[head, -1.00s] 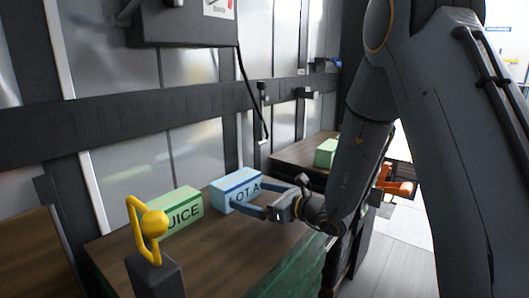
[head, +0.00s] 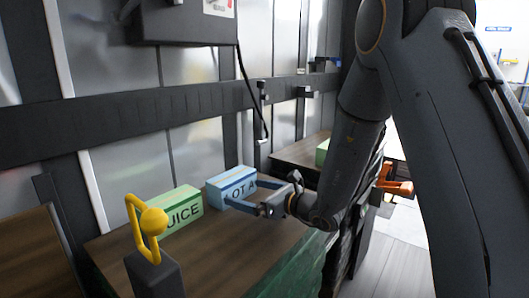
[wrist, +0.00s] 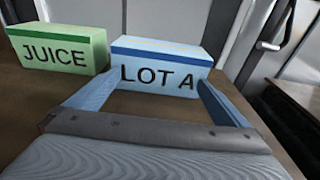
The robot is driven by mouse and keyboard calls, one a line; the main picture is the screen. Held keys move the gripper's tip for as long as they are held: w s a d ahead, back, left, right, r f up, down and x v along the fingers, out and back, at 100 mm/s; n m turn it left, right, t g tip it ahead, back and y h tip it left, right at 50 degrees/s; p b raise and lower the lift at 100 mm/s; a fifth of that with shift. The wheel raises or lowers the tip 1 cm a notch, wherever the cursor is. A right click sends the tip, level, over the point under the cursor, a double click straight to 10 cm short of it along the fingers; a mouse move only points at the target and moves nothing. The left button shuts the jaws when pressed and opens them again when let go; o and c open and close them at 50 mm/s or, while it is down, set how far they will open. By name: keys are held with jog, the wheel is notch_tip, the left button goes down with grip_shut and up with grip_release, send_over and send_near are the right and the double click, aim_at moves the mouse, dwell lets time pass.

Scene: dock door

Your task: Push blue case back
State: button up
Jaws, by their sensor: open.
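The blue case (head: 232,188), marked LOT A, sits on a brown wooden surface (head: 225,250) beside a green JUICE case. It also shows in the wrist view (wrist: 160,66), upright, with its lettered face towards me. My gripper (head: 245,192) is open, its two blue fingers spread at the near face of the case. In the wrist view the fingers (wrist: 155,92) reach the lower left and right parts of that face. I cannot tell for certain whether the tips touch it. Nothing is between the fingers.
The green JUICE case (head: 183,209) stands close on the left. A yellow handle (head: 148,222) on a dark post rises at the front left. A metal-panelled wall with a dark rail (head: 150,119) runs behind.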

jog(key=shift+r+b+x, duration=0.1)
jog(key=shift+b+x, duration=0.05)
jog(key=shift+x, duration=0.6)
jog(key=shift+r+b+x, duration=0.15)
jog(key=shift+x, duration=0.6)
jog(key=shift+f+p+v, duration=0.2)
jog(key=shift+p+v, duration=0.05)
jog(key=shift+v, duration=0.9)
jog(key=shift+f+p+v, duration=0.15)
jog(key=shift+p+v, duration=0.15)
jog(key=shift+v, duration=0.85)
jog(key=shift+f+p+v, duration=0.2)
jog(key=shift+p+v, duration=0.05)
jog(key=shift+v, duration=0.9)
jog(key=shift+d, duration=0.1)
